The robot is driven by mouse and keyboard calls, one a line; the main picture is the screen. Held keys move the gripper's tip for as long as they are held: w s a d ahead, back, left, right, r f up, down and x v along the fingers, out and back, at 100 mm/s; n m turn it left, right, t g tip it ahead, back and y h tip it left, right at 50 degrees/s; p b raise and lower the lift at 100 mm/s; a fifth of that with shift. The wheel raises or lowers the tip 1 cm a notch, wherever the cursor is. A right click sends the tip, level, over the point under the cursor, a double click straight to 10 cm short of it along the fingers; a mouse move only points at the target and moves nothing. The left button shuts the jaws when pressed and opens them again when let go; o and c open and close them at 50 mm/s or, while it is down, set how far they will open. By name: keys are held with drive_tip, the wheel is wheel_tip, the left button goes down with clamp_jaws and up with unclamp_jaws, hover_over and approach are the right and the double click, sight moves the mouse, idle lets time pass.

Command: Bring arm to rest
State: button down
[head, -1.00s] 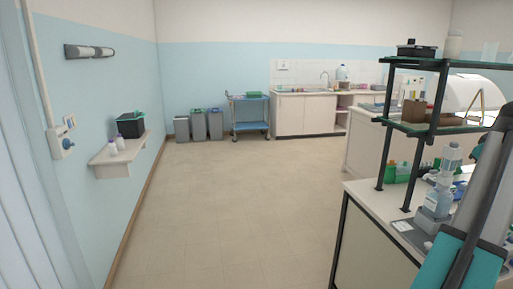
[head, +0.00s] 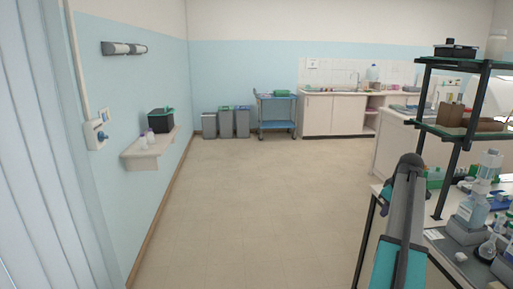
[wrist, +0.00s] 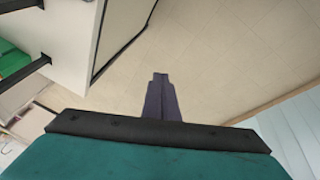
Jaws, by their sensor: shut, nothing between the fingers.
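My gripper (wrist: 160,76) shows in the wrist view as two dark fingers pressed together, shut and empty, over open floor. In the head view my grey and teal arm stands at the right, in front of the near bench.
The near bench (head: 438,270) at the right carries bottles and flasks and a dark shelf rack (head: 452,137). A wall shelf (head: 148,155) is on the left. Bins (head: 226,123), a blue trolley (head: 276,116) and a sink counter (head: 332,115) line the back. The middle floor (head: 250,210) is clear.

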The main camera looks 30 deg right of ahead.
drive_tip(key=w+a+f+n+g+y, duration=0.1)
drive_tip(key=w+a+f, duration=0.5)
drive_tip(key=a+f, duration=0.4)
drive_tip(key=w+a+f+n+g+y, duration=0.1)
drive_tip(key=w+a+f+n+y, duration=0.1)
drive_tip(key=w+a+f, duration=0.6)
drive_tip(key=s+a+f+n+g+y, duration=0.1)
drive_tip(key=s+a+f, duration=0.1)
drive_tip(key=a+f, duration=0.85)
drive_tip(key=s+a+f+g, duration=0.1)
drive_tip(key=a+f, duration=0.7)
drive_tip(key=a, duration=0.5)
drive_tip(key=s+a+f+n+g, duration=0.1)
drive_tip(key=s+a+f+g, duration=0.1)
drive_tip(key=s+a+f, duration=0.6)
drive_tip(key=s+a+f+g, duration=0.2)
drive_tip(key=s+a+f, duration=0.3)
drive_tip(key=a, duration=0.6)
drive_tip(key=s+a+f+m+h, duration=0.1)
drive_tip(key=s+a+f+m, duration=0.1)
drive_tip(key=s, duration=0.7)
drive_tip(key=s+a+f+m+g, duration=0.1)
drive_tip(key=s+a+f+m, duration=0.1)
drive_tip(key=s, duration=0.7)
drive_tip(key=shift+s+a+f+m+g+h, duration=0.3)
drive_tip(key=shift+a+f+m+h, duration=0.1)
drive_tip(key=shift+a+m, duration=0.25)
